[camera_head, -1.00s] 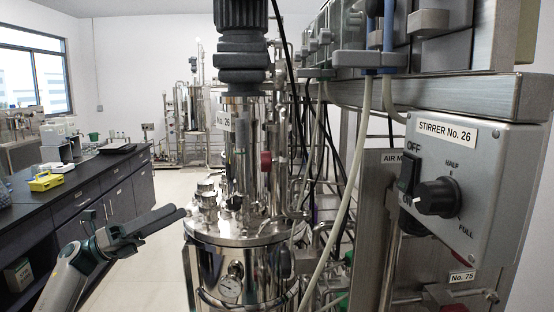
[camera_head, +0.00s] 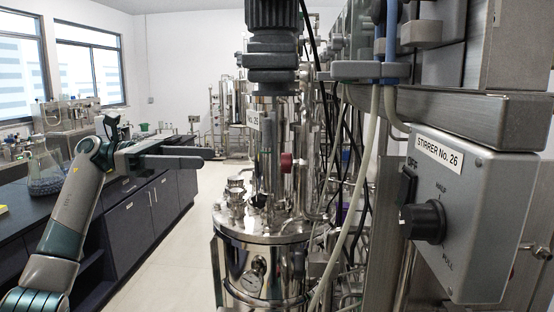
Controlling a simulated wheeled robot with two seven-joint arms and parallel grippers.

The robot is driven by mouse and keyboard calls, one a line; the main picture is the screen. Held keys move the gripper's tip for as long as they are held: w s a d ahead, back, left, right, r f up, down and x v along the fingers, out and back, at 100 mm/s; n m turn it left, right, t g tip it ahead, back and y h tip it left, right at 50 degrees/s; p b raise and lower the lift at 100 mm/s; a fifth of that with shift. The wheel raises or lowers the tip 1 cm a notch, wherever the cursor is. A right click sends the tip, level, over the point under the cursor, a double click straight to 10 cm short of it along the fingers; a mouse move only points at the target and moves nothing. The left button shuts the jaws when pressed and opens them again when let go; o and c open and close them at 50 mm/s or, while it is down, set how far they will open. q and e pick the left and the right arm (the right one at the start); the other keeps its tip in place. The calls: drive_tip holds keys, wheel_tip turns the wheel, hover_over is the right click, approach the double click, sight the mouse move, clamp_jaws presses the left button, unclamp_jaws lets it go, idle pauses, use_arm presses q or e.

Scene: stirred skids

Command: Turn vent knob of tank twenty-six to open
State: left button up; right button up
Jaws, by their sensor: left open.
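The steel tank (camera_head: 262,230) stands in the middle, under a dark grey stirrer motor (camera_head: 272,50). A small plate (camera_head: 252,120) on its upper part reads as No. 26, partly turned away. A red knob (camera_head: 286,162) sits on the upright fittings above the lid; I cannot tell whether it is the vent knob. Small steel fittings (camera_head: 236,190) stand on the lid. My left gripper (camera_head: 192,158) is open and empty, left of these fittings and apart from them in the picture, its fingers pointing right. My right gripper is not in view.
A grey box (camera_head: 480,215) labelled STIRRER No. 26, with a black knob (camera_head: 424,221), is close on the right. Hoses (camera_head: 362,170) hang between it and the tank. A dark bench (camera_head: 150,205) with a glass flask (camera_head: 45,172) runs along the left. The floor between bench and tank is clear.

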sight(286, 162)
use_arm(q)
drive_tip(key=d+p, duration=0.7)
drive_tip(key=d, duration=1)
drive_tip(key=shift+d, duration=0.1)
drive_tip(key=c, duration=1)
